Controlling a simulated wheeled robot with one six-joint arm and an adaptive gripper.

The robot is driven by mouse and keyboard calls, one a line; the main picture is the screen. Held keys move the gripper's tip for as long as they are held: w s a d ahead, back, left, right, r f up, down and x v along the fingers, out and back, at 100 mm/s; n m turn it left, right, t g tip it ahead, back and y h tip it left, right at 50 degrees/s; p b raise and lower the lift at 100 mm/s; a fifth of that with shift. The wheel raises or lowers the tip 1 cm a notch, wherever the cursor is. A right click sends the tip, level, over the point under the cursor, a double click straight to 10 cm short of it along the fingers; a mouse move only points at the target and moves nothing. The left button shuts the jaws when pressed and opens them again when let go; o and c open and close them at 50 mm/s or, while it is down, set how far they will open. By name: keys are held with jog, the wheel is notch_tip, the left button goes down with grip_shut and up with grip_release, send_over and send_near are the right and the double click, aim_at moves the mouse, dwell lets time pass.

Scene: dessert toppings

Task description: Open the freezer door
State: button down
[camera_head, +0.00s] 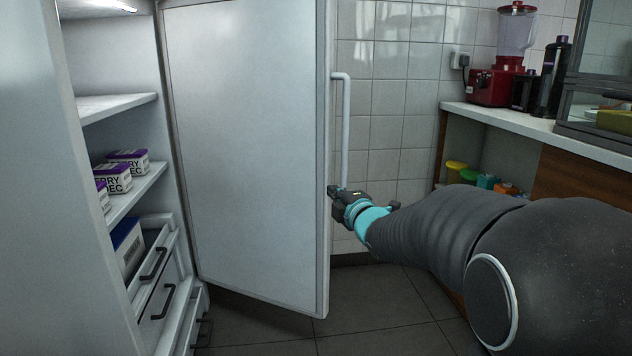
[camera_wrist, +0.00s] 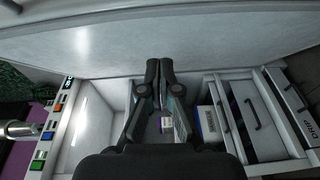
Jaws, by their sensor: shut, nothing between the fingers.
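The freezer door (camera_head: 245,150) stands wide open in the head view, its pale inner face toward me. Its long white vertical handle (camera_head: 346,125) is on the far side, past the free edge. My gripper (camera_head: 338,191) is at that free edge, near the lower end of the handle; I cannot tell if it touches the door. In the wrist view the fingers of my gripper (camera_wrist: 160,70) are together and empty, in front of the door (camera_wrist: 220,35). The freezer interior, with shelves (camera_head: 120,105) and drawers (camera_head: 165,290), is exposed at left.
Purple-topped boxes (camera_head: 125,170) stand on a freezer shelf, and a blue-topped box (camera_head: 127,245) sits lower. A counter (camera_head: 540,128) with a red blender (camera_head: 500,85) is at right. Dark tiled floor (camera_head: 370,300) is clear below the door.

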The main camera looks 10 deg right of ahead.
jog(key=w, duration=0.1)
send_near(318, 169)
jog(key=w+a, duration=0.3)
jog(key=a, duration=0.1)
jog(key=shift+w+d+n+p, duration=0.4)
jog(key=shift+w+d+p, duration=0.2)
jog(key=shift+w+d, duration=0.4)
jog(key=shift+w+d+f, duration=0.1)
jog(key=shift+w+d, duration=0.2)
jog(key=shift+w, duration=0.25)
jog(key=shift+y, duration=0.3)
